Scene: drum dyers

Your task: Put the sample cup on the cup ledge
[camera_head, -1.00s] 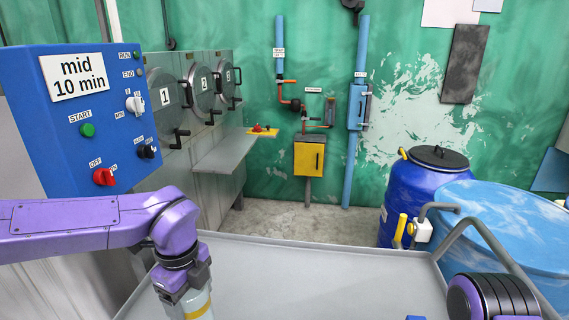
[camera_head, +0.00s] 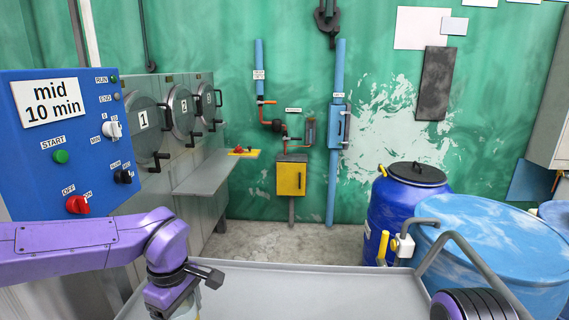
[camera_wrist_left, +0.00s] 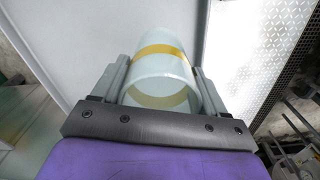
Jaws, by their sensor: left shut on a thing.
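The sample cup (camera_wrist_left: 162,75) is a pale, translucent cup with a yellow band. In the left wrist view it sits between the two fingers of my left gripper (camera_wrist_left: 160,88), which is shut on it. In the head view my left gripper (camera_head: 185,292) is at the bottom left, above the near grey tray surface, and the cup is almost wholly cut off by the frame's lower edge. A grey ledge (camera_head: 203,174) juts out below the numbered drum doors, farther off and well apart from the cup; I cannot tell if it is the cup ledge. My right gripper is out of view.
A blue control box (camera_head: 62,150) with knobs stands close on the left, just above my left arm. The grey tray (camera_head: 300,285) has a raised rim and looks bare. A blue drum (camera_head: 400,210) and a light blue tub (camera_head: 490,235) stand on the right.

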